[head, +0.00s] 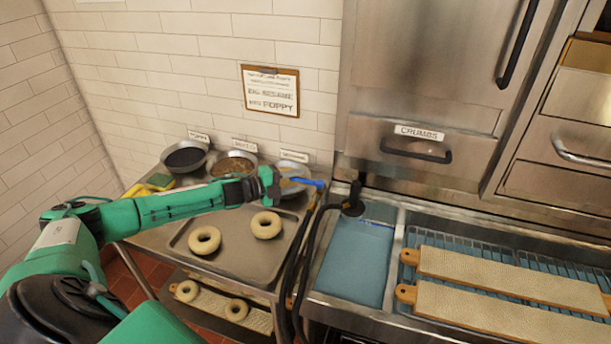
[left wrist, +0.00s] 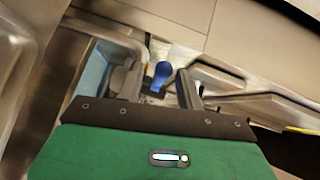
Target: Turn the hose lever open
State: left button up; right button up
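The hose lever has a blue handle (head: 308,182), which points right in the head view, above the right edge of the prep table. The lever also shows in the left wrist view (left wrist: 161,74), beyond and between my finger tips. My left gripper (head: 280,184) is at the lever's left end, and in the left wrist view its two fingers (left wrist: 158,88) stand apart with a gap around the blue handle. I cannot tell whether a finger touches it. A black hose (head: 306,262) hangs down below the lever. My right gripper is not in view.
A tray (head: 228,270) with two bagels stands on the steel table, below metal bowls (head: 186,157) of toppings. A blue-water basin (head: 352,275) with a black nozzle (head: 353,205) is right of the hose. Bagel boards (head: 505,310) lie farther right. A steel cabinet rises behind.

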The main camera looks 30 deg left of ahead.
pick_arm(q)
jog(key=shift+p+x, duration=0.45)
jog(key=shift+x, duration=1.4)
grip_shut()
